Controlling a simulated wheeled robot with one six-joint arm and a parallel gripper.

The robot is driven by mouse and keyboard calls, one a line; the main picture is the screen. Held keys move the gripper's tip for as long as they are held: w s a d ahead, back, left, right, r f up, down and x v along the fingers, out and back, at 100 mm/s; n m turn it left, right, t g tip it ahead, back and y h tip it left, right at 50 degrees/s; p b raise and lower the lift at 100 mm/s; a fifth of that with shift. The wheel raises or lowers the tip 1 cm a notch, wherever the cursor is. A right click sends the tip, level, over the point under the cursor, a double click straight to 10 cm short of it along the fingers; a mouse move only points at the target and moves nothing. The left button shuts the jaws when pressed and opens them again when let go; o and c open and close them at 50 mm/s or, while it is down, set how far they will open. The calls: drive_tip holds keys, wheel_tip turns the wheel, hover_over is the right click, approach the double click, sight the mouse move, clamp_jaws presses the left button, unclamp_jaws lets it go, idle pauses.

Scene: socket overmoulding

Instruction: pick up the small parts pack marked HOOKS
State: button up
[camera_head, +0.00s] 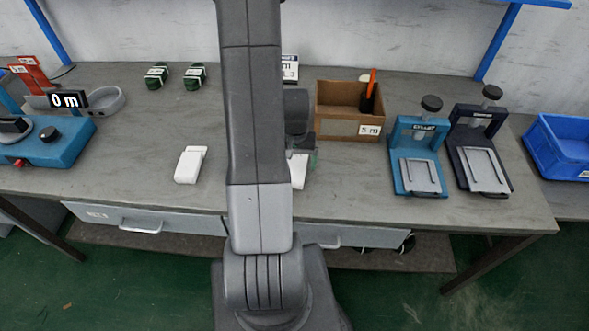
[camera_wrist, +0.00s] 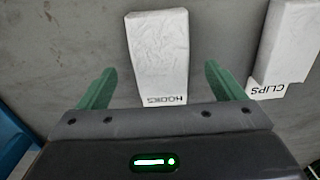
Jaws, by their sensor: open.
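The white pack marked HOOKS (camera_wrist: 157,50) lies flat on the grey table in the wrist view, its lettering upside down at the near end. My gripper (camera_wrist: 161,68) is open, with its two green fingers apart on either side of the pack's near half and a gap at each side. Whether the fingers are down at the pack's height I cannot tell. In the head view my arm hides most of my gripper; a white pack (camera_head: 298,171) shows partly beside it, its marking unreadable.
A second white pack marked CLIPS (camera_wrist: 288,45) lies to the right in the wrist view. In the head view another white pack (camera_head: 190,165) lies left of my arm. A cardboard box (camera_head: 335,98) and a blue press (camera_head: 405,165) stand to the right.

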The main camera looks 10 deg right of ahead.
sight(295, 166)
drive_tip(key=shift+f, duration=1.3)
drive_tip(key=c, duration=1.1)
drive_tip(key=shift+r, duration=0.15)
